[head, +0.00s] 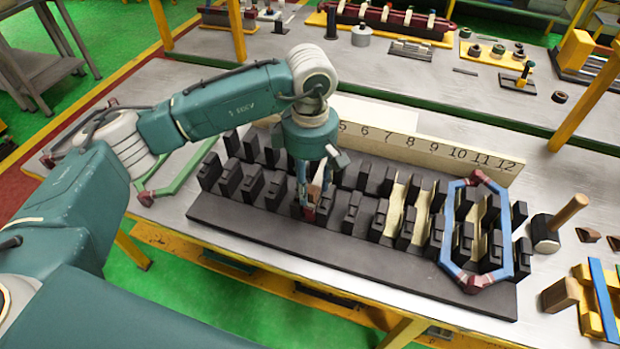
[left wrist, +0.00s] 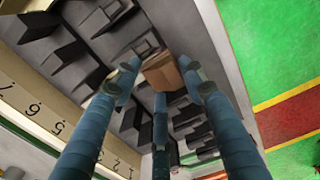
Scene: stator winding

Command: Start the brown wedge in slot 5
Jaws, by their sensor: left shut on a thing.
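My left gripper (head: 312,198) points down over the black slotted stator block (head: 270,238), among its black teeth and below the number 5 on the board. In the left wrist view its blue fingers (left wrist: 162,92) are closed around the brown wedge (left wrist: 162,73). In the head view only a small part of the wedge (head: 316,188) shows between the fingers. The fingers hide its lower end, so I cannot tell whether it is inside slot 5 or just above it. My right gripper is not in view.
The cream number board (head: 430,147) stands behind the stator; my arm hides its low numbers. Cream liners (head: 396,206) sit in slots to the right. A blue coil (head: 449,225) spans the right end. A mallet (head: 546,232) and loose wedges (head: 588,235) lie further right. A green coil (head: 188,172) lies left.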

